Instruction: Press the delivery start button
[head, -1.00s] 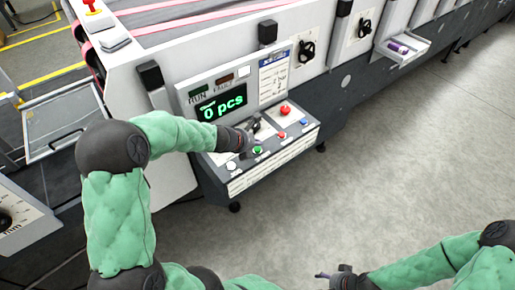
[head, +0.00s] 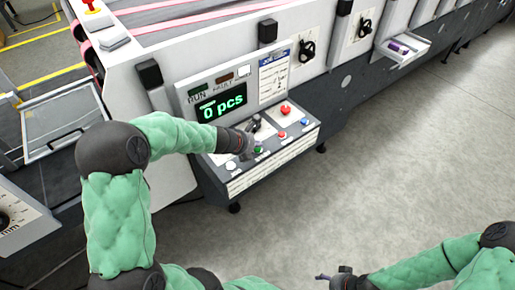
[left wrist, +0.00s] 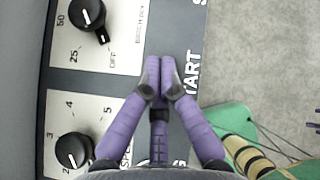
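The control panel (head: 270,160) slopes out from the machine's front. A green button (head: 258,150) sits near its front edge, partly covered by my left gripper (head: 251,153). In the left wrist view, the purple fingers of my left gripper (left wrist: 160,62) are together at the tips with nothing between them. The tips are beside the printed word START (left wrist: 190,82); no button shows there, and contact with it cannot be told. My right gripper (head: 330,277) is low in the head view, away from the panel, and too small to judge.
A red button (head: 286,110), a blue button (head: 304,122) and a white button (head: 231,167) are also on the panel. Two black knobs (left wrist: 87,14) (left wrist: 73,150) lie left of the fingers. The floor (head: 400,180) to the right is clear.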

